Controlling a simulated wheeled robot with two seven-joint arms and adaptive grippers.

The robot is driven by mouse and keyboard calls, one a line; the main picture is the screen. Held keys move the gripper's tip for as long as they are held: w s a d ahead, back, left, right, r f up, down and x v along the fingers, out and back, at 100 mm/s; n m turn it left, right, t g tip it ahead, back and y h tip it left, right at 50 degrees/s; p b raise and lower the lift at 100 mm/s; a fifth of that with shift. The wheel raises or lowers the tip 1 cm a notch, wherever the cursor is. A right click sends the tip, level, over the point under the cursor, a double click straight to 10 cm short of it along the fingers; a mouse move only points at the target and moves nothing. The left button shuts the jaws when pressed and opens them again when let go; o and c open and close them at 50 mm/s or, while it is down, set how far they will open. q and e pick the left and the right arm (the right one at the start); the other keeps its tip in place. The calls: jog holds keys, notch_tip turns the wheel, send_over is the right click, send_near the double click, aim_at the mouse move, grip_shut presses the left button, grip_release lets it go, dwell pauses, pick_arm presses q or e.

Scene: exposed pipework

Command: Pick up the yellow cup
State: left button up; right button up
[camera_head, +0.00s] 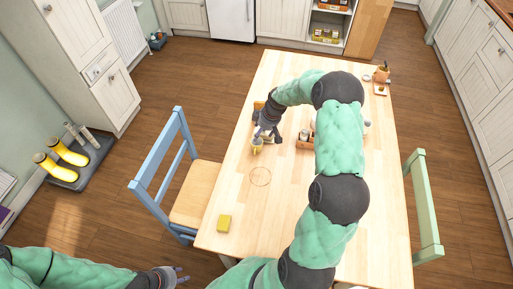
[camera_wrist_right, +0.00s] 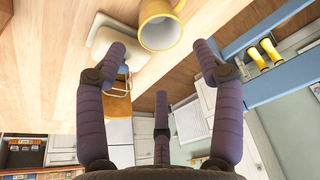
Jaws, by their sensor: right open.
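The yellow cup (camera_head: 257,146) stands on the wooden table in the head view, left of the table's middle, partly hidden by my right gripper. In the right wrist view the yellow cup (camera_wrist_right: 158,30) shows at the top with its handle at the upper right. My right gripper (camera_head: 267,134) is right by the cup. In its wrist view the right gripper (camera_wrist_right: 160,62) has its fingers spread and empty, with the cup just beyond the fingertips. My left gripper (camera_head: 177,275) is low at the left, off the table; its opening is too small to tell.
A blue chair (camera_head: 160,160) is at the left edge, a green chair (camera_head: 422,205) at the right.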

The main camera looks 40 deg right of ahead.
aim_at(258, 142)
jog(key=shift+s+b+x, duration=0.15)
jog(key=shift+b+x, duration=0.25)
jog(key=shift+x, duration=1.8)
jog(key=shift+s+b+x, duration=0.15)
jog(key=shift+b+x, duration=0.25)
jog(key=shift+x, duration=1.75)
jog(key=shift+a, duration=0.1)
jog(key=c, duration=0.9)
